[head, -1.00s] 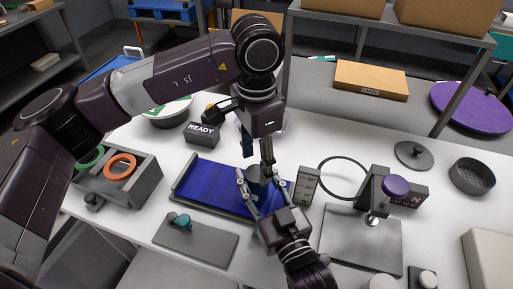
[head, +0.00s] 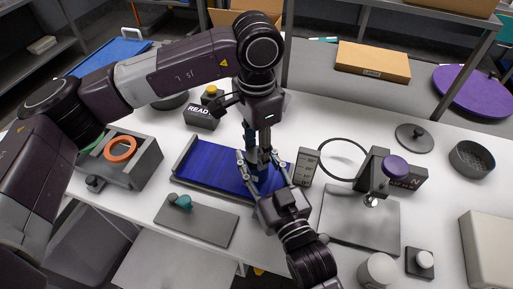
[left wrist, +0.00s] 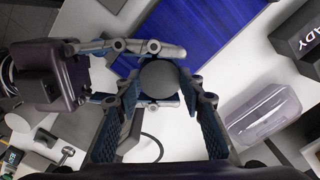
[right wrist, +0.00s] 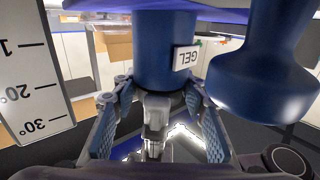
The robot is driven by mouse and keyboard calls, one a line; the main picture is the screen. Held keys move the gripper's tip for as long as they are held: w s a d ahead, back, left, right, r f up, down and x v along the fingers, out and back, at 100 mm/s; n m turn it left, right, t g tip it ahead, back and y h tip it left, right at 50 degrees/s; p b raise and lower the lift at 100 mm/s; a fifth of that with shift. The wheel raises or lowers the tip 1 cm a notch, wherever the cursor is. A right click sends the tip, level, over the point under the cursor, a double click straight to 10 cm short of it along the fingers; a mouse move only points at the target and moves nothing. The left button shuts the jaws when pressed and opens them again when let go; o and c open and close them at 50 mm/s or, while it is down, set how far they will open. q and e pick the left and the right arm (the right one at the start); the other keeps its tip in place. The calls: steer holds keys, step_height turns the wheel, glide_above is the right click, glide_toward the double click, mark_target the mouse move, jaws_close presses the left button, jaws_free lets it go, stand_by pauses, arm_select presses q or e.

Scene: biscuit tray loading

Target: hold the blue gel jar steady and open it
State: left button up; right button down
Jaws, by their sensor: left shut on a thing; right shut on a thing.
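The blue gel jar (right wrist: 165,45) stands between the fingers of my right gripper (right wrist: 155,120), which is shut on its body. In the right wrist view its GEL label reads upside down. In the head view the jar is mostly hidden by both grippers above the blue mat (head: 210,168). My left gripper (left wrist: 162,92) points down from above and is shut around the jar's dark round top (left wrist: 160,80). In the head view the left gripper (head: 259,142) is directly over the right gripper (head: 264,172). I cannot tell whether the lid has turned.
An angle-scale block (head: 303,167) stands close right of the right gripper. Beyond it are a ring (head: 342,140) and a stand with a purple knob (head: 395,167). A grey rack with rings (head: 145,165) is left. A clear container (left wrist: 262,112) lies near the left gripper.

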arm_select(q)
steer(key=shift+c, duration=0.2)
steer(key=n, duration=0.3)
stand_by(0.3)
steer(key=o, duration=1.3)
